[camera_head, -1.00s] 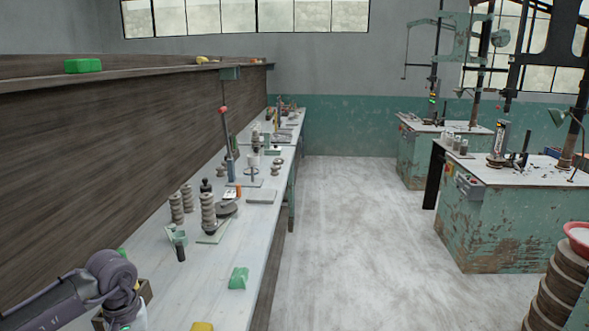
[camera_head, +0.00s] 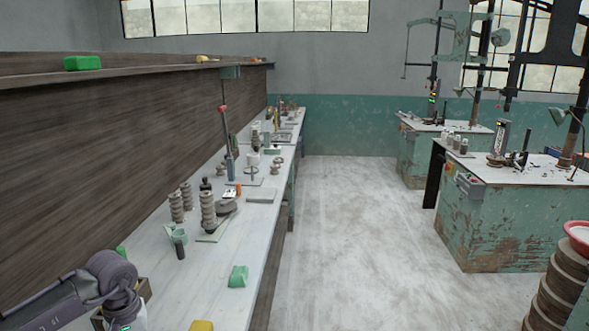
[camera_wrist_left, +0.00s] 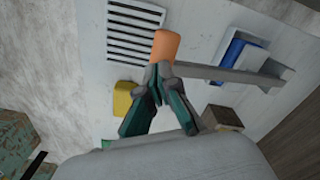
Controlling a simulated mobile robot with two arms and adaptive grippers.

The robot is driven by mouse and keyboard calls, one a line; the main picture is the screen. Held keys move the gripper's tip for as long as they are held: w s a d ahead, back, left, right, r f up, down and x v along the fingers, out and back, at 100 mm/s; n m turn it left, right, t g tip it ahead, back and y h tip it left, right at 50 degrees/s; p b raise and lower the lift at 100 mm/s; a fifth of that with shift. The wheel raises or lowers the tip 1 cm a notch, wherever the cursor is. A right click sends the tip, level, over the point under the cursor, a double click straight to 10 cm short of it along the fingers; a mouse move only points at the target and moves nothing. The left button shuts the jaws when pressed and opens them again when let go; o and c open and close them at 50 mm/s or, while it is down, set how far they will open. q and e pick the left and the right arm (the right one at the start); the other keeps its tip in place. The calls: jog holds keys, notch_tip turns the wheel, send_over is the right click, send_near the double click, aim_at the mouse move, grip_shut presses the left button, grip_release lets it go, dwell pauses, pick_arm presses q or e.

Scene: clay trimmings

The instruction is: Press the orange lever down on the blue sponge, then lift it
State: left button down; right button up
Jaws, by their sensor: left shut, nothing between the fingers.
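In the left wrist view, the orange lever end (camera_wrist_left: 165,46) sits at the tips of my left gripper (camera_wrist_left: 159,74). A grey bar (camera_wrist_left: 225,75) runs right from near the orange end, toward a grey block. The blue sponge (camera_wrist_left: 234,57) lies beside the bar, partly hidden by it and by a white holder. My left gripper is shut with nothing between its fingers; its tips overlap the lower edge of the orange end, and I cannot tell whether they touch it. My right gripper is in neither view.
A slotted grille (camera_wrist_left: 133,32) and a yellow block (camera_wrist_left: 126,99) lie near the gripper. A wooden box (camera_wrist_left: 222,117) stands below the bar. In the head view, a green block (camera_head: 238,276) lies on the bench (camera_head: 195,285), with stacked discs (camera_head: 208,209) farther back. The floor aisle is clear.

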pick_arm(q)
jog(key=shift+r+p, duration=1.7)
jog(key=shift+r, duration=1.8)
jog(key=shift+s+f, duration=0.1)
